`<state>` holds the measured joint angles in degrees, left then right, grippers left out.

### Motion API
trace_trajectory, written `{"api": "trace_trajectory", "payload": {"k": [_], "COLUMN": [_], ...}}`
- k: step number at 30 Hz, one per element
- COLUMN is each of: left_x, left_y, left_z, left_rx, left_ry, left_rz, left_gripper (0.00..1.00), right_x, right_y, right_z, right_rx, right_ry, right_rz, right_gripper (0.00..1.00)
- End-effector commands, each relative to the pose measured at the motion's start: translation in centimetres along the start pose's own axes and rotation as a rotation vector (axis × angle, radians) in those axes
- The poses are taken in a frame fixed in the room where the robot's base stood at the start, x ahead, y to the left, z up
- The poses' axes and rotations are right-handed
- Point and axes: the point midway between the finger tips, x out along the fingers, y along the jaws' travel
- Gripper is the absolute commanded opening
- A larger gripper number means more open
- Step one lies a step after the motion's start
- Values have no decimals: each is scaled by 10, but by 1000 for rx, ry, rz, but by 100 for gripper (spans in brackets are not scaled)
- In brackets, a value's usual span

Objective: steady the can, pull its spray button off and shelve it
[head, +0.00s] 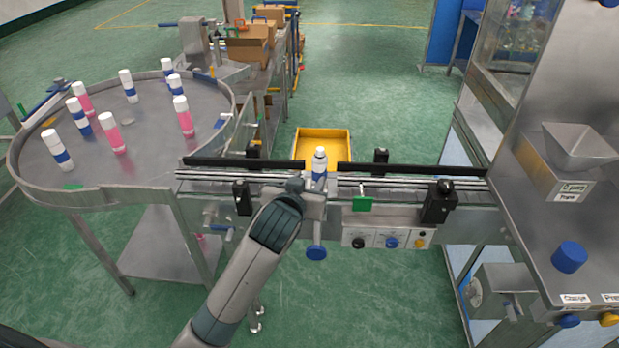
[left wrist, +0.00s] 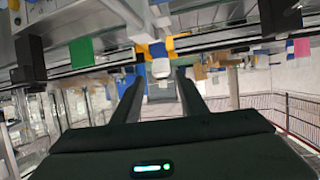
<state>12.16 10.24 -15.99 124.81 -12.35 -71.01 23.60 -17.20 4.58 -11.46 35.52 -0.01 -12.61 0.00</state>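A white can with a blue band (head: 319,165) stands upright on the narrow conveyor (head: 400,186). Its white top (head: 320,152) faces up; the spray button is too small to make out apart from it. My left gripper (head: 314,188) is at the conveyor's near side, just in front of the can. In the left wrist view the picture is upside down. There the two dark fingers (left wrist: 160,82) are spread apart, and the can's white top (left wrist: 161,69) shows in line with the gap between them. I cannot tell whether they touch the can. My right gripper is not in view.
A yellow bin (head: 335,137) is behind the conveyor. Black guide rails (head: 410,170) flank the can's spot. A round turntable (head: 130,173) on the left holds several pink and white-blue bottles. A steel machine (head: 570,200) with a hopper stands at right.

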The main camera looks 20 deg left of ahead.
Motion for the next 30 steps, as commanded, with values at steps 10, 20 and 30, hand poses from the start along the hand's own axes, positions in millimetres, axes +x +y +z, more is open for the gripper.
{"api": "trace_trajectory", "payload": {"k": [10,20,30], "left_x": [3,33,83], "left_y": [0,0,0], "left_z": [0,-1,-2], "left_rx": [0,2,2], "left_ry": [-1,-2,-2], "left_rz": [0,-1,-1], "left_gripper": [39,39,39], "right_x": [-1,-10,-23], "right_y": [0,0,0], "right_z": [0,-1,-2], "right_rx": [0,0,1], "right_ry": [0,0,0], "right_rz": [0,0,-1], "right_gripper": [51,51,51]}}
